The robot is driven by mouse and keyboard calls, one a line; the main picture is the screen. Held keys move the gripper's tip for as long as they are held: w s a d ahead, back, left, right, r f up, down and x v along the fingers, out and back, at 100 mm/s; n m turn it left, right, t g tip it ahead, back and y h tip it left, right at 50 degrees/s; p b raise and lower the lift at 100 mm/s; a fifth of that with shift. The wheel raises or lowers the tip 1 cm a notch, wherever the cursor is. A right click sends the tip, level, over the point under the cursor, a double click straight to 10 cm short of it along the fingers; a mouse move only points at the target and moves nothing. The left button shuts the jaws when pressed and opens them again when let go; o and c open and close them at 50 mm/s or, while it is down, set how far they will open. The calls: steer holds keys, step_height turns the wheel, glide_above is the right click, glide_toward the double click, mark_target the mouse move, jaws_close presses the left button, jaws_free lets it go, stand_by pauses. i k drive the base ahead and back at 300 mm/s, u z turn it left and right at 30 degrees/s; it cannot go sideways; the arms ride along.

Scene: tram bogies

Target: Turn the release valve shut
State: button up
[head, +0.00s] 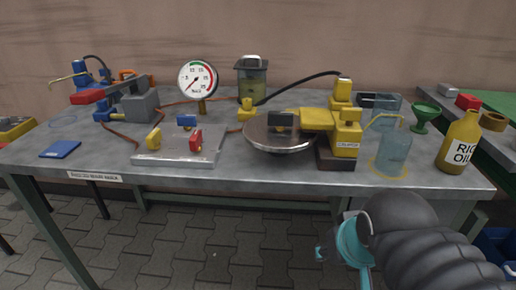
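I cannot tell for certain which handle is the release valve. A grey plate (180,151) on the bench carries small yellow (154,140), blue (187,122) and red (196,139) handles. A yellow fitting (247,109) stands behind the round disc. A yellow caliper (345,132) grips the disc's right side. The teal end of my arm (350,240) is at the lower right, in front of the bench edge and apart from all of these. Its fingers are not clear, so I cannot tell whether my gripper is open or shut.
The metal disc (279,137) lies mid-bench. A pressure gauge (198,79) and a fluid reservoir (252,78) stand behind. A glass jar (393,153), a green funnel (424,117) and an oil bottle (459,141) stand at the right. A blue pad (60,149) lies at the left.

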mark_target(195, 141)
steer(key=u, duration=0.85)
steer(key=k, duration=0.55)
steer(key=z, duration=0.6)
steer(key=i, duration=0.3)
steer(key=k, duration=1)
steer(key=u, duration=1.15)
steer(key=i, duration=1.25)
steer(key=z, duration=0.85)
